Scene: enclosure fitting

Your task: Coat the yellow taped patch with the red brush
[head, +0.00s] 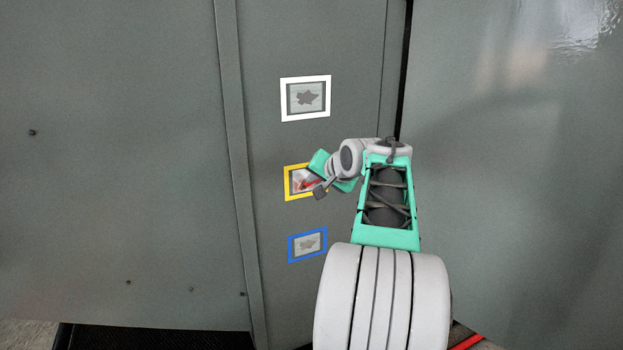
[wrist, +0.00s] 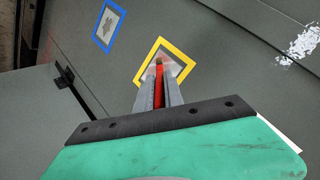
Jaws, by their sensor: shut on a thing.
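The yellow taped patch (head: 290,183) is on the grey panel, between a white and a blue one; it also shows in the wrist view (wrist: 190,59). My gripper (head: 314,186) is in front of it and hides part of its right side. In the wrist view my gripper (wrist: 159,92) is shut on the red brush (wrist: 159,85), which lies between the two grey fingers. The brush tip points into the yellow frame and overlaps its inner area. I cannot tell whether the tip touches the panel.
The white taped patch (head: 305,80) with a dark blotch is above. The blue taped patch (head: 294,249) with a grey blotch is below, close under my gripper. A vertical panel seam (head: 230,110) runs to the left. The panel surface at left is mostly flat and clear.

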